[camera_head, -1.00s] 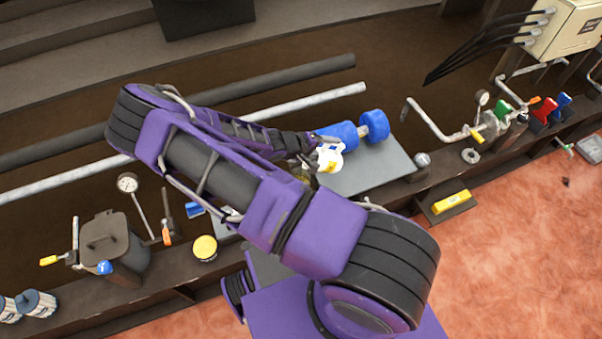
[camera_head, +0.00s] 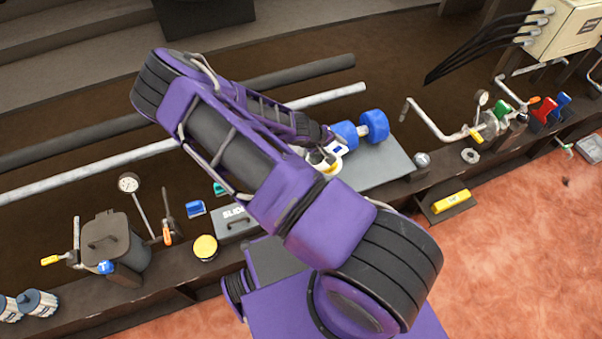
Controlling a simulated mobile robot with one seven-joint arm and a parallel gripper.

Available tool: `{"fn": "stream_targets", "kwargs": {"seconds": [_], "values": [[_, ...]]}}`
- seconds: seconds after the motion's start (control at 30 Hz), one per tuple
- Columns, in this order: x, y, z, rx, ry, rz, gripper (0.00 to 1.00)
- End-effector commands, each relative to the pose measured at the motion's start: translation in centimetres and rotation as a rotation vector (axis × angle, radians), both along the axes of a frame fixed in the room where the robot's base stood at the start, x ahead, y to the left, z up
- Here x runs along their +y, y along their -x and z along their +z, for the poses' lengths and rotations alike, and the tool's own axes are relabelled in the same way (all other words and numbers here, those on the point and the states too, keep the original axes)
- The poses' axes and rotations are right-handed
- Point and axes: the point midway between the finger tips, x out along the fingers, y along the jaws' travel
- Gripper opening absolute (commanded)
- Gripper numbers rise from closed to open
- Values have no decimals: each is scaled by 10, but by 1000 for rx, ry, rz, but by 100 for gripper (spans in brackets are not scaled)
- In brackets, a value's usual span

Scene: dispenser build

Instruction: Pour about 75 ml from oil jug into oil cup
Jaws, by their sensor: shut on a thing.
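My gripper (camera_head: 322,150) is at the far end of my purple arm, over the left part of a grey plate, just left of a blue dumbbell-shaped thing. It is small in the picture and partly hidden by my forearm. It is shut on a small white and yellow thing (camera_head: 328,168), which looks like the oil jug; its shape and tilt are not clear. I cannot make out the oil cup for certain; it may be behind my arm. No stream of oil can be seen.
The blue dumbbell-shaped thing (camera_head: 373,126) lies on the grey plate (camera_head: 385,165). A yellow-topped can (camera_head: 205,248), a grey box (camera_head: 236,222) and a dark lidded pot (camera_head: 103,240) stand to the left. Valves and pipes (camera_head: 490,125) line the right. A yellow block (camera_head: 452,202) lies near the front edge.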

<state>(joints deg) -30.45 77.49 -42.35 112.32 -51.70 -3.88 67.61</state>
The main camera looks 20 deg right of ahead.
Motion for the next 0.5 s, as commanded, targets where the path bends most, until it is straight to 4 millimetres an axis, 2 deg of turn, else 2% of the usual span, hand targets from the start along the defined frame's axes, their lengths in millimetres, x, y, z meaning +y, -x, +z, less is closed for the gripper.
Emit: {"fn": "stream_targets", "kwargs": {"seconds": [0.03,0.5], "values": [[-5,1,-10,-2,-28,-6,0],[-27,0,-36,0,-218,0,0]]}}
